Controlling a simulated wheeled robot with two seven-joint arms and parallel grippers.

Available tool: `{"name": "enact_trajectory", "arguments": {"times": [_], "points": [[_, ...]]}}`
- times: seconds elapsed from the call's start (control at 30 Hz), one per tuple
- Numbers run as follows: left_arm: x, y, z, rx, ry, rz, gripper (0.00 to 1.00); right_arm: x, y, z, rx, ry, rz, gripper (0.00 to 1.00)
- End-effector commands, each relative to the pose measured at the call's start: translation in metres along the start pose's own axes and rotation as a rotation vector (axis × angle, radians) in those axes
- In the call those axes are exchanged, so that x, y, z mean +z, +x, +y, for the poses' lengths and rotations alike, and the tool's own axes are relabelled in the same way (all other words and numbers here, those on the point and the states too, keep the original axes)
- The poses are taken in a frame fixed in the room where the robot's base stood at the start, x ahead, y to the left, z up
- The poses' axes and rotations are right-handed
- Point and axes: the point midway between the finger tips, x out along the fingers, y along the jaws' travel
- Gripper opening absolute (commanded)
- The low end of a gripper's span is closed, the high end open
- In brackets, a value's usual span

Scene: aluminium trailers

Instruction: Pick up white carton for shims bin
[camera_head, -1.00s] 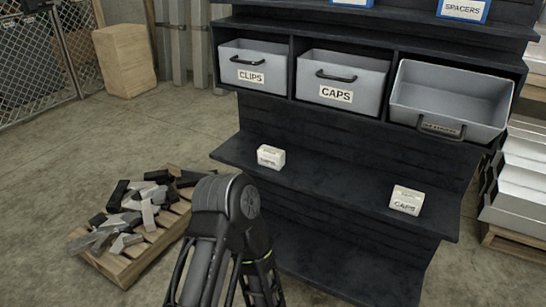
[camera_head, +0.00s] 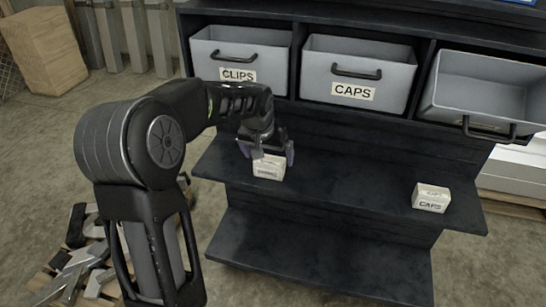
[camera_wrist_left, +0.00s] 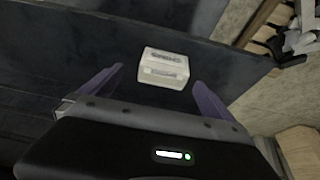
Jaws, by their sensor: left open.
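A small white carton (camera_head: 268,168) sits on the dark shelf below the clips bin; its printed label is too small to read surely. It also shows in the left wrist view (camera_wrist_left: 164,68), ahead of and between the fingertips. My left gripper (camera_head: 266,152) is open right at this carton, its purple-tipped fingers to either side of its top. I cannot tell whether they touch it. A second white carton (camera_head: 431,198), marked CAPS, stands farther right on the same shelf. My right gripper is not in view.
Grey bins marked CLIPS (camera_head: 240,58) and CAPS (camera_head: 357,75) stand in the rack above. A third bin (camera_head: 480,85) at right is tilted forward, open and looks empty. A pallet with metal offcuts (camera_head: 85,255) lies at lower left. The shelf between the cartons is clear.

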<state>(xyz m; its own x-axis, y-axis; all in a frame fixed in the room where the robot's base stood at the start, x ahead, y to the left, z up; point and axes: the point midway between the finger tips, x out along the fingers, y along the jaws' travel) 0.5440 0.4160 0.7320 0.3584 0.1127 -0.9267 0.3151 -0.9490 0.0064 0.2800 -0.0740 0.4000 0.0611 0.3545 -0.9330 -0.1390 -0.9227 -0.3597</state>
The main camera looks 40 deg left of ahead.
Motion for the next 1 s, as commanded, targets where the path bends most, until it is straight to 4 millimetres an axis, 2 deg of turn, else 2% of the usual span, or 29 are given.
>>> {"name": "enact_trajectory", "arguments": {"times": [0.1, 0.4, 0.7, 1.0], "points": [[-0.005, -0.011, -0.009, -0.01, -0.012, 0.007, 1.0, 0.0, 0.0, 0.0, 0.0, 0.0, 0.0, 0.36], [-0.005, -0.011, -0.01, -0.012, -0.012, 0.006, 1.0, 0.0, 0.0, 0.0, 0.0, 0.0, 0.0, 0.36], [-0.005, 0.014, -0.01, -0.012, -0.012, 0.005, 1.0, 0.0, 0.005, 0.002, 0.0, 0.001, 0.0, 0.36], [-0.005, 0.015, -0.009, -0.011, -0.012, 0.007, 1.0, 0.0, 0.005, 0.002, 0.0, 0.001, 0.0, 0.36]]}}
